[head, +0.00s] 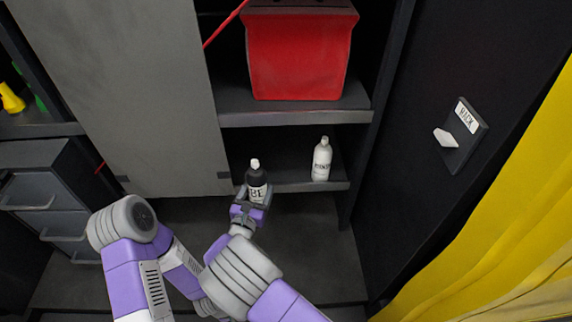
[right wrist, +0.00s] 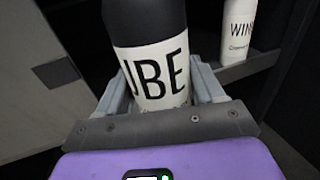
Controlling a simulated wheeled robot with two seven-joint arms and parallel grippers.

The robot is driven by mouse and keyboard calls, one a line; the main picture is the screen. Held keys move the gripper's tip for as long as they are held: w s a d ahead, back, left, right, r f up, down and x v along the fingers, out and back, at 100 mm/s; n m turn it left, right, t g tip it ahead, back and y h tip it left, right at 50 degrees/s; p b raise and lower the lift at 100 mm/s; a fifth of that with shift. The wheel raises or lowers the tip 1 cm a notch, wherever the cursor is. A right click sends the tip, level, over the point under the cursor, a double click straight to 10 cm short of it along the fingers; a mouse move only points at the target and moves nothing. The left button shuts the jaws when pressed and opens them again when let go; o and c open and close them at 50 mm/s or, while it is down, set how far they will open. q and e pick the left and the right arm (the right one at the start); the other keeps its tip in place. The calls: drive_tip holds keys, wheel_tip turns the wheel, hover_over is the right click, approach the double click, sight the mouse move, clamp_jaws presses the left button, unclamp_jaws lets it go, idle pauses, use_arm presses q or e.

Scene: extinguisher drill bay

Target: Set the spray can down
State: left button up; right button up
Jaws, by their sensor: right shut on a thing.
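The spray can (head: 257,183) is black with a white cap and a white label with dark letters. It is held nearly upright at the front left of the lower shelf (head: 290,187). I cannot tell whether its base touches the shelf. My right gripper (head: 249,209) is shut on its lower part. In the right wrist view the can (right wrist: 146,25) stands between the two grey fingers (right wrist: 163,92), with "UBE" readable on the label; its top is out of frame. My left gripper is not in view.
A white bottle (head: 321,160) stands on the lower shelf, right of the can; it also shows in the right wrist view (right wrist: 238,30). A red bin (head: 298,55) sits on the shelf above. A grey panel (head: 135,80) borders the left side. Drawers (head: 45,200) are at far left.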

drive_tip(key=shift+f+b+x, duration=0.45)
drive_tip(key=shift+f+x, duration=0.15)
drive_tip(key=shift+x, duration=2.2)
drive_tip(key=shift+f+b+x, duration=0.45)
drive_tip(key=shift+f+x, duration=0.15)
drive_tip(key=shift+x, duration=2.15)
drive_tip(key=shift+f+b+x, duration=0.45)
drive_tip(key=shift+f+x, duration=0.15)
drive_tip(key=shift+x, duration=2.2)
drive_tip(key=shift+d+f, duration=0.1)
drive_tip(key=o, duration=0.9)
drive_tip(key=shift+s+f, duration=0.1)
drive_tip(key=shift+f, duration=0.05)
drive_tip(key=o, duration=0.4)
